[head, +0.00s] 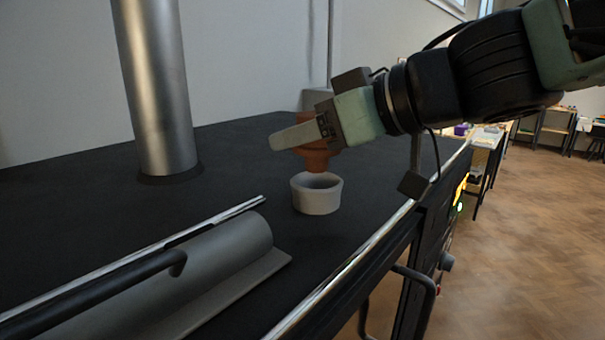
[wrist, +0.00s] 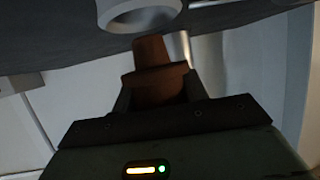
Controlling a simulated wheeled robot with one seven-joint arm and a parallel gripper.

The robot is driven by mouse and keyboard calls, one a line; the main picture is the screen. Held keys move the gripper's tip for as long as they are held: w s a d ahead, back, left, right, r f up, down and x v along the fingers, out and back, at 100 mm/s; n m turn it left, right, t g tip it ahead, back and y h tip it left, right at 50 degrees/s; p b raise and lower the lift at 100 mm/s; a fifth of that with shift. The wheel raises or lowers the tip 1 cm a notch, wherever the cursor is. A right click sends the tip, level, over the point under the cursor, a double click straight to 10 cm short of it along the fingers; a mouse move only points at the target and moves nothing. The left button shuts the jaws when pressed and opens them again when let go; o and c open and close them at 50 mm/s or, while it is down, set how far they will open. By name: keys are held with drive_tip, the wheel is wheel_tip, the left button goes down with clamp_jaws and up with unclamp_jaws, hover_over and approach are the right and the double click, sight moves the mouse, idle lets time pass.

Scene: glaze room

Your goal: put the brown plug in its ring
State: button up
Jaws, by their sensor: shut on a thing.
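A brown plug (head: 318,160) is held in my gripper (head: 300,137), its narrow end pointing down. The gripper's finger covers part of the plug in the head view. A pale grey ring (head: 317,200) stands on the dark top, and its opening faces up. The plug is above the ring, apart from it in the head view. In the wrist view the plug (wrist: 156,80) sits between the fingers of my gripper (wrist: 157,95), and the ring (wrist: 140,18) shows at the top edge, cut off by the frame.
A metal pipe (head: 158,90) rises from the dark top (head: 120,215) at the back left. A grey rounded piece (head: 215,262) with a dark handle (head: 100,285) lies at the front left. A metal rail (head: 345,265) runs along the right edge. The top around the ring is clear.

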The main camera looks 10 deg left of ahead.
sight(307, 157)
drive_tip(key=shift+f+b, duration=0.6)
drive_tip(key=shift+f, duration=1.1)
drive_tip(key=shift+f, duration=0.1)
drive_tip(key=shift+f, duration=0.25)
drive_tip(key=o, duration=1)
drive_tip(key=shift+d+r, duration=0.2)
drive_tip(key=shift+r, duration=0.3)
drive_tip(key=p+v, duration=0.1)
drive_tip(key=v, duration=1)
drive_tip(key=shift+s+d+p, duration=0.25)
drive_tip(key=shift+p, duration=0.05)
